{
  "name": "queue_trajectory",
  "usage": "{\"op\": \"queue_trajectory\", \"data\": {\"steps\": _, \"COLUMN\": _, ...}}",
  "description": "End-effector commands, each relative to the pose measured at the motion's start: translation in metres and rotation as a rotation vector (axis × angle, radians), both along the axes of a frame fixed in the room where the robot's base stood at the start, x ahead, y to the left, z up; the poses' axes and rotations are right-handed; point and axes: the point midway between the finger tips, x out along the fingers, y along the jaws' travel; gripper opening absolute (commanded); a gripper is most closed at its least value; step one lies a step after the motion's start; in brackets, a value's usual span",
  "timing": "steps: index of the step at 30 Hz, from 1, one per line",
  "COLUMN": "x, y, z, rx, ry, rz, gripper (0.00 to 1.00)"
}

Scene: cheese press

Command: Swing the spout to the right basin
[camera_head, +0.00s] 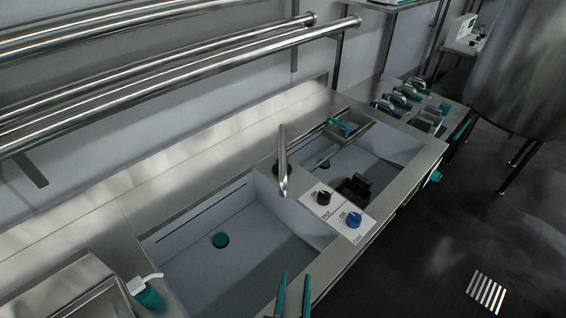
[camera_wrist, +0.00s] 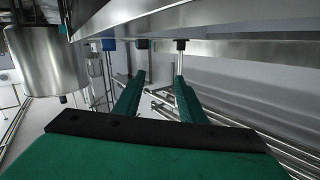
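The metal spout (camera_head: 283,168) rises at the back of the divider between the two basins in the head view. Its end points toward the front, roughly above the divider. The left basin (camera_head: 200,272) is large and empty, with a teal drain. The right basin (camera_head: 375,170) lies beyond the divider and holds a dark object. My gripper (camera_head: 293,296) shows two teal fingers at the bottom, by the left basin's front edge, apart from the spout. The fingers also show spread with nothing between them in the wrist view (camera_wrist: 158,88). I cannot surely identify the spout there.
A panel with a black hot knob (camera_head: 323,198) and a blue cold knob (camera_head: 354,220) stands right of the spout. A teal bottle with a white pump (camera_head: 149,293) is at lower left. Metal rails (camera_head: 180,75) run above the counter. A large tank (camera_head: 520,70) stands at right.

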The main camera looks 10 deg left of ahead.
Motion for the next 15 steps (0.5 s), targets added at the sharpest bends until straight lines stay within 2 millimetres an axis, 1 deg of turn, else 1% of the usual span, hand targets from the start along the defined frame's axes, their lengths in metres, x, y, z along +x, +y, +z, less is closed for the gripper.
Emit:
{"op": "queue_trajectory", "data": {"steps": 1, "x": 0.018, "y": 0.005, "z": 0.011, "rx": 0.01, "ry": -0.018, "rz": 0.01, "gripper": 0.37}}
{"op": "queue_trajectory", "data": {"steps": 6, "x": 0.067, "y": 0.022, "z": 0.043, "rx": 0.037, "ry": -0.047, "rz": 0.046, "gripper": 0.37}}
{"op": "queue_trajectory", "data": {"steps": 8, "x": 0.083, "y": 0.028, "z": 0.055, "rx": 0.044, "ry": -0.056, "rz": 0.061, "gripper": 0.37}}
{"op": "queue_trajectory", "data": {"steps": 12, "x": 0.118, "y": 0.042, "z": 0.09, "rx": 0.056, "ry": -0.081, "rz": 0.094, "gripper": 0.37}}
{"op": "queue_trajectory", "data": {"steps": 15, "x": 0.137, "y": 0.052, "z": 0.113, "rx": 0.061, "ry": -0.094, "rz": 0.116, "gripper": 0.37}}
